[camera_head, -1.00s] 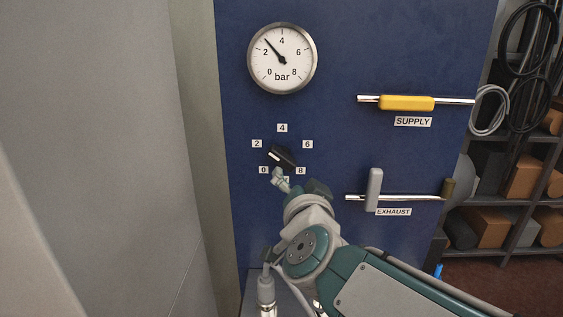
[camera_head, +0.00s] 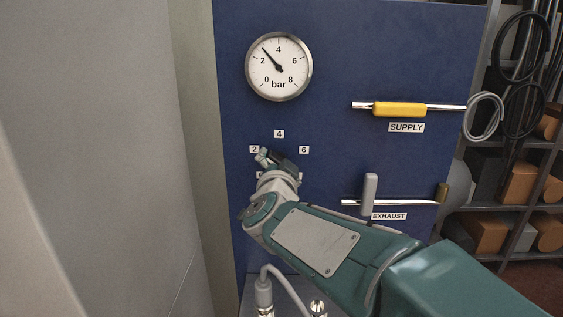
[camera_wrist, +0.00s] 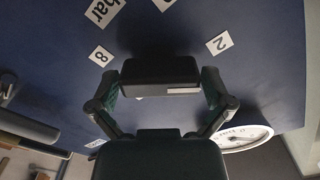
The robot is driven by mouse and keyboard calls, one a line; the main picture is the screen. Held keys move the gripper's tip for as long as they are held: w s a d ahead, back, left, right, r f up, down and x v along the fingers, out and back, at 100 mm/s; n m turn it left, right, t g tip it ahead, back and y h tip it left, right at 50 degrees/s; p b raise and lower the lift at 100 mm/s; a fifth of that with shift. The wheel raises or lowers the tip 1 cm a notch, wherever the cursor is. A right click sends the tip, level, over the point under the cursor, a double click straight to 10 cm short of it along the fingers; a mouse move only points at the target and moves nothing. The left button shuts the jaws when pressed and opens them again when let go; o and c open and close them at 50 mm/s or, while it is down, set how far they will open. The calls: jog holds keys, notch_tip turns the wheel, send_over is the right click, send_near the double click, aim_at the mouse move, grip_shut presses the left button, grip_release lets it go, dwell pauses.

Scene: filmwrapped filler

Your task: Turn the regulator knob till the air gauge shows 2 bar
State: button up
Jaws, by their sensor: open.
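The round white air gauge (camera_head: 279,67) is at the top of the blue panel in the head view. Its needle points up-left, between 2 and 4. The dark regulator knob (camera_head: 287,160) sits below it, partly hidden by my gripper (camera_head: 271,160). In the wrist view the knob (camera_wrist: 160,75) is a dark bar with a pale mark on its lighter edge. My gripper (camera_wrist: 160,84) is open there, with one finger at each end of the bar. Whether the fingers touch it I cannot tell. The gauge (camera_wrist: 243,137) is partly visible at lower right.
Right of the knob are the yellow SUPPLY handle (camera_head: 399,109) and the grey EXHAUST lever (camera_head: 370,193). A grey wall (camera_head: 110,150) stands close on the left. Shelves with boxes (camera_head: 490,233) are at the right.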

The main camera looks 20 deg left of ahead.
jog(key=shift+w, duration=0.55)
jog(key=shift+a, duration=0.1)
jog(key=shift+c, duration=0.3)
jog(key=c, duration=0.8)
jog(key=shift+o, duration=0.2)
jog(key=shift+n, duration=2.3)
jog(key=shift+a, duration=0.1)
jog(key=o, duration=0.8)
jog(key=shift+s, duration=0.1)
